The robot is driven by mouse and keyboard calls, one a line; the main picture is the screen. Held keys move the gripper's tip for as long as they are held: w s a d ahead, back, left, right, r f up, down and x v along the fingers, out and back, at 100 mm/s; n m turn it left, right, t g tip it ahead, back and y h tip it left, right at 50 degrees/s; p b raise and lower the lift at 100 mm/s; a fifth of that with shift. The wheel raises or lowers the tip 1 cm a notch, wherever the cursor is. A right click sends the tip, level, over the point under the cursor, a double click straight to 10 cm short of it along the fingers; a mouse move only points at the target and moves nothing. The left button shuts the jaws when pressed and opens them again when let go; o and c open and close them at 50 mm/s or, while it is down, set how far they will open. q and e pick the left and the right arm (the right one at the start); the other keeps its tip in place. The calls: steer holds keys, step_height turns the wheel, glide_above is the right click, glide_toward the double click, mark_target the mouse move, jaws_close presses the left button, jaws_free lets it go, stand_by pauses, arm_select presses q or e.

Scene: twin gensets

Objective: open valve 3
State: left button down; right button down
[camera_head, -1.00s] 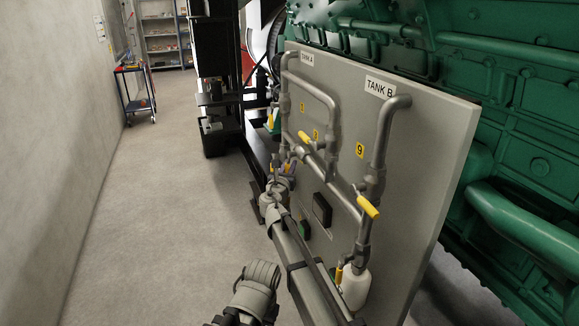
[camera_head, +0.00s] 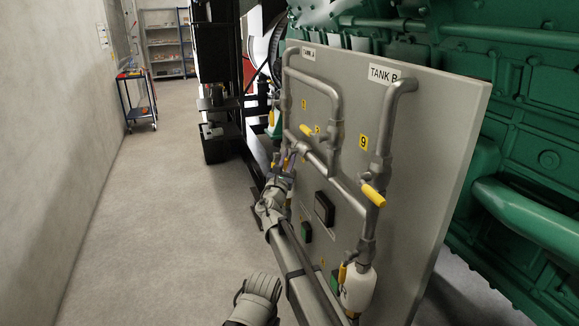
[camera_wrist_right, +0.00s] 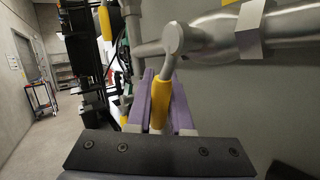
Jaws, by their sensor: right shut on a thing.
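The grey panel (camera_head: 425,150) carries steel pipes with yellow-handled valves. My right gripper (camera_head: 288,160) is at the panel's left side, low on the left pipe. In the right wrist view its purple fingers (camera_wrist_right: 160,105) are shut on a yellow valve handle (camera_wrist_right: 158,104), which hangs down from a round metal stem (camera_wrist_right: 175,40). In the head view the gripper mostly hides this handle. The number of the held valve cannot be read. Yellow number tags are on the panel; only the 9 tag (camera_head: 363,142) is clear. My left gripper is not in view.
Other yellow handles are at the middle pipe (camera_head: 307,130), the right pipe (camera_head: 373,195) and, in the wrist view, at upper left (camera_wrist_right: 105,22). A white bottle (camera_head: 358,288) hangs low on the panel. The green engine (camera_head: 540,130) stands behind.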

stand_by(0.3)
steer(key=c, duration=0.8)
jaws_free()
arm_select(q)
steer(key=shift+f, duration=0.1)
